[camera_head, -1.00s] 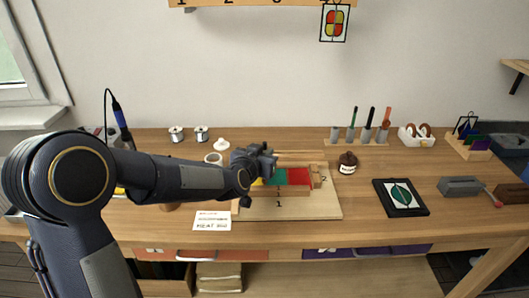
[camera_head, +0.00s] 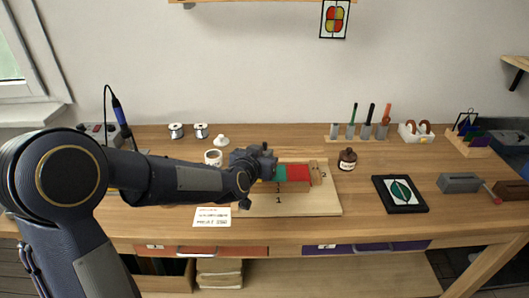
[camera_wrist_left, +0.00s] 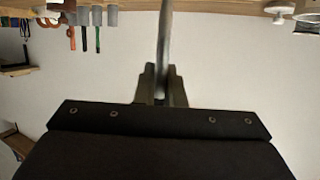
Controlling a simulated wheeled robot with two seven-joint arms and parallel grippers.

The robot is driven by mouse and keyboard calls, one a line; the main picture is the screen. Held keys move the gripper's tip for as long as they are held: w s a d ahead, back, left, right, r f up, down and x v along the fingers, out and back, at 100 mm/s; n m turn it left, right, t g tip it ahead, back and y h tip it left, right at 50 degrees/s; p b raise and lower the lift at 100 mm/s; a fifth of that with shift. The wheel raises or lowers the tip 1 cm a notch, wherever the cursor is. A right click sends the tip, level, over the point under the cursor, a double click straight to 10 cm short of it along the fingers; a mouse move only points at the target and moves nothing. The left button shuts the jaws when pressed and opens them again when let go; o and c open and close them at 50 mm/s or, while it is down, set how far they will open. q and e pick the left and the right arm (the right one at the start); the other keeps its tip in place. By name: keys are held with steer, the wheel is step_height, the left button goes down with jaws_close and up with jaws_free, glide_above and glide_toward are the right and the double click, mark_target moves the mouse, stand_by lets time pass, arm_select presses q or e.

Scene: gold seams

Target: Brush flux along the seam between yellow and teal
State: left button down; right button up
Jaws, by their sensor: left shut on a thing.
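The teal piece (camera_head: 279,174) and the red piece (camera_head: 298,173) lie side by side on the wooden board (camera_head: 318,205). The yellow piece and its seam with teal are hidden behind my left gripper and wrist. My left gripper (camera_head: 270,163) is over the left end of the pieces. In the wrist view my left gripper (camera_wrist_left: 162,88) is shut on a thin grey handle (camera_wrist_left: 164,40). The tip of this tool is not visible, so I cannot tell whether it touches the glass. My right gripper is not in view.
A dark brown bottle (camera_head: 347,160) stands behind the board's right side. A white cup (camera_head: 213,158) and solder spools (camera_head: 176,131) are at the back left. A white card (camera_head: 211,217) lies in front. A black-framed panel (camera_head: 400,194) lies at right, with clear table between.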

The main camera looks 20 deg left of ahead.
mark_target(265, 143)
arm_select(q)
steer(key=shift+r, duration=0.1)
stand_by(0.3)
step_height(265, 143, up, 6)
steer(key=p, duration=0.5)
